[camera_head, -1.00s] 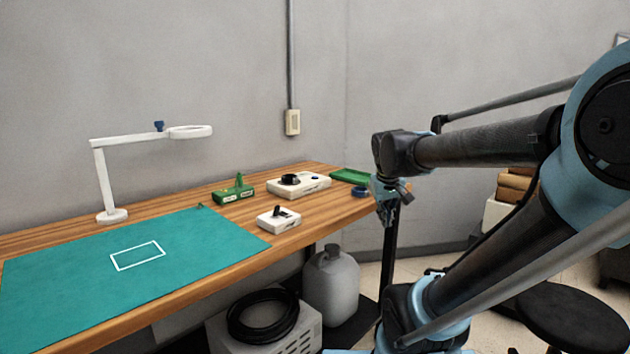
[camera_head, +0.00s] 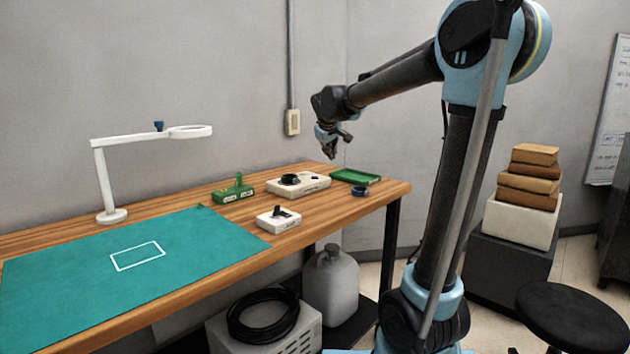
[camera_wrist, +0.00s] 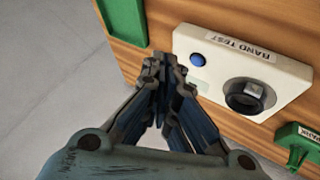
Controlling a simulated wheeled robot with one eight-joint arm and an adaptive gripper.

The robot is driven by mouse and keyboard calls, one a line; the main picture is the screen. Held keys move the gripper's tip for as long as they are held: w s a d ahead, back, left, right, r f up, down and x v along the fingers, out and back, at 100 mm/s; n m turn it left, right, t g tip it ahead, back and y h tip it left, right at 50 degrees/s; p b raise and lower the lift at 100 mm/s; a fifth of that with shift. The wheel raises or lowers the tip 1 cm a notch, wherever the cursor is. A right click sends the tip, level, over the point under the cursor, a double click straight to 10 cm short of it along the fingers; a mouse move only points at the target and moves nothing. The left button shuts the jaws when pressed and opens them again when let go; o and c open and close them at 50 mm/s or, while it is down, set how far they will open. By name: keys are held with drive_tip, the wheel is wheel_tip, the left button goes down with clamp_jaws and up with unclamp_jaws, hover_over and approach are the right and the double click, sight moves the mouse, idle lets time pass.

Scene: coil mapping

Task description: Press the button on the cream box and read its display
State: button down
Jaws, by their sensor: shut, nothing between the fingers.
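A cream box (camera_head: 318,189) stands on the wooden bench near the wall. In the wrist view the cream box (camera_wrist: 290,75) has a label that appears to read "BAND TEST", upside down. A blue button (camera_wrist: 197,60) is near one corner, and a black ring-shaped piece (camera_wrist: 245,96) sits on its top. I cannot make out a reading. My gripper (camera_head: 331,151) is above the bench, at the box's back right, apart from it. In the wrist view my gripper (camera_wrist: 163,72) is shut and empty, its tips pictured left of the button.
A green tray (camera_head: 356,177) and a dark blue ring (camera_head: 360,191) lie right of the box. A green fixture (camera_head: 233,192) stands left; a smaller cream box with a black lever (camera_head: 279,220) is in front. A white ring lamp (camera_head: 112,215) stands by the teal mat (camera_head: 90,265).

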drive_tip(key=w+a+r+n+t, duration=0.1)
drive_tip(key=w+a+r, duration=0.1)
drive_tip(key=w+a, duration=0.3)
drive_tip(key=shift+w+a+y, duration=0.3)
drive_tip(key=shift+a, duration=0.5)
drive_tip(key=shift+f, duration=0.1)
drive_tip(key=shift+f, duration=4.4)
drive_tip(key=shift+s+f, duration=0.1)
drive_tip(key=shift+f, duration=0.6)
drive_tip(key=shift+r, duration=0.8)
drive_tip(key=shift+r, duration=2.5)
